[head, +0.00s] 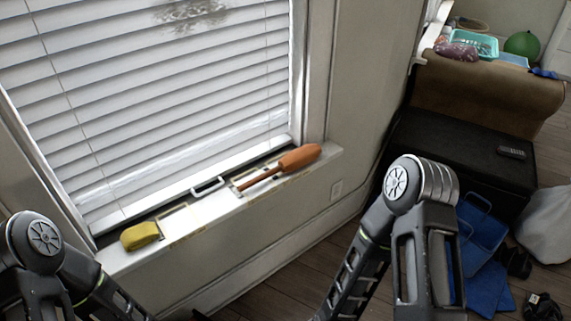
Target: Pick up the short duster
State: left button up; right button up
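An orange-brown duster (299,158) with a thin stick lies on the white windowsill (222,209), near its right end. Its thick end points right and its thin end points left, toward the middle of the sill. It looks like the short duster. Nothing of mine touches it. My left arm shows at the lower left and my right arm at the lower right. Neither gripper is in the picture.
A yellow cloth or sponge (139,236) lies at the sill's left end. A white handle (208,187) sits by the window blind (150,95). A black chest (463,150) and blue bags (485,287) are on the right. Wooden floor (290,268) shows below the sill.

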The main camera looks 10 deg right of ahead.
aim_at(294, 161)
jog(key=i+l, duration=0.1)
jog(key=l, duration=0.4)
jog(key=i+l, duration=0.1)
jog(key=l, duration=0.45)
jog(key=i+l+u, duration=0.1)
jog(key=l, duration=0.4)
jog(key=i+l, duration=0.1)
jog(key=l, duration=0.4)
jog(key=u, duration=1.55)
